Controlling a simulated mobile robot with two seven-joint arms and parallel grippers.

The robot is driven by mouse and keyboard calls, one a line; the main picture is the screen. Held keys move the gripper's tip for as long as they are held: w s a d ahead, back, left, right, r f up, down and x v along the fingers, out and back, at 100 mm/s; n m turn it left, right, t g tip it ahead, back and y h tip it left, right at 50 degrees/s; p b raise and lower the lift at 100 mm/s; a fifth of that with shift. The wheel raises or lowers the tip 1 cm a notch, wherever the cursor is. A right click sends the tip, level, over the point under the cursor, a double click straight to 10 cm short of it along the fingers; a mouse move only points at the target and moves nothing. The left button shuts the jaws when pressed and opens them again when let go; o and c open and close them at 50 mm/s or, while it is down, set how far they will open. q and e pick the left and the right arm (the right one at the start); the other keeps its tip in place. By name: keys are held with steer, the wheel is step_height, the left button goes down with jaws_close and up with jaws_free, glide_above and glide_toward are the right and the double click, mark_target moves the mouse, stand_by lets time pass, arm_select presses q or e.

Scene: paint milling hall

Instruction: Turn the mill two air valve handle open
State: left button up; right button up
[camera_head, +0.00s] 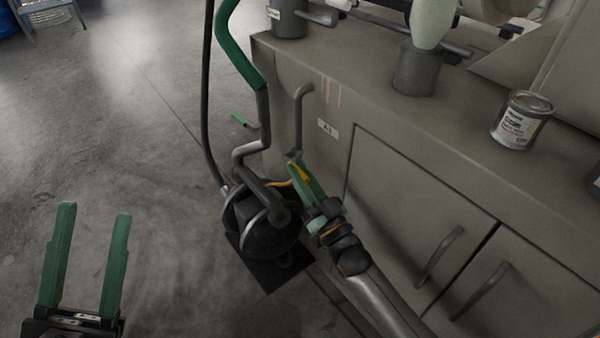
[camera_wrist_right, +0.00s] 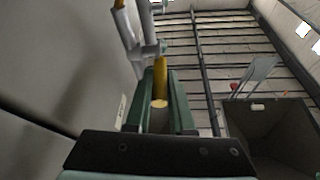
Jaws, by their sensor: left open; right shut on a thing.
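The yellow air valve handle (camera_head: 281,184) sits low at the corner of the grey cabinet, by a grey pipe. In the right wrist view the yellow handle (camera_wrist_right: 160,88) lies between the green fingers. My right gripper (camera_head: 303,172) is shut on it, and it also shows in the right wrist view (camera_wrist_right: 162,100). The fingers and the arm hide part of the handle and the valve body in the head view. My left gripper (camera_head: 95,212) is open and empty above the floor at the lower left, well apart from the valve.
A dark round unit with pipes (camera_head: 262,222) stands on the floor just left of the right gripper. The grey cabinet (camera_head: 420,190) has doors with bar handles. A paint can (camera_head: 522,120) stands on its top. The floor at left is mostly clear.

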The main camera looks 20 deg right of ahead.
jaws_close()
stand_by(0.8)
